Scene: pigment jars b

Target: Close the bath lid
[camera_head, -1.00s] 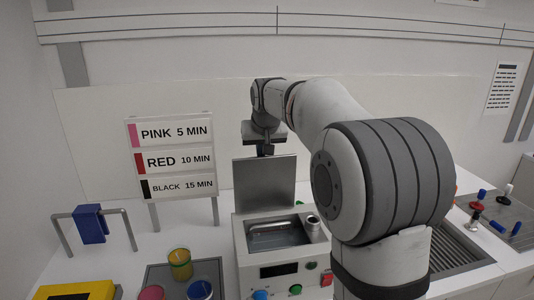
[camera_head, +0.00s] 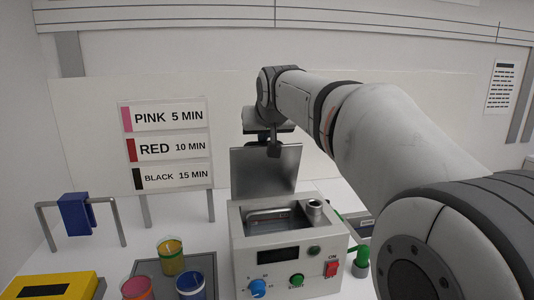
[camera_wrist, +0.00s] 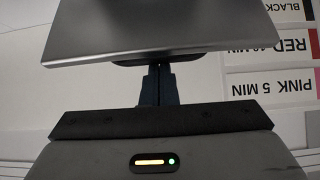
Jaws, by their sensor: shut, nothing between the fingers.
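The bath (camera_head: 290,228) is a white box with knobs, a display and a red switch on its front. Its grey metal lid (camera_head: 264,175) stands upright at the back edge, so the basin (camera_head: 272,220) is open. My gripper (camera_head: 273,150) is shut and empty at the lid's top edge, pointing down and overlapping it in the picture. In the wrist view the lid (camera_wrist: 150,35) crosses the top of the picture and hides part of the fingertips of my gripper (camera_wrist: 157,75). I cannot tell whether they touch.
A sign board (camera_head: 165,145) stands behind, left of the lid. A tray (camera_head: 205,265) with yellow (camera_head: 171,257), pink (camera_head: 137,289) and blue (camera_head: 190,287) jars is left of the bath. A blue piece (camera_head: 75,214) hangs on a rail. A green item (camera_head: 361,258) stands right of the bath.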

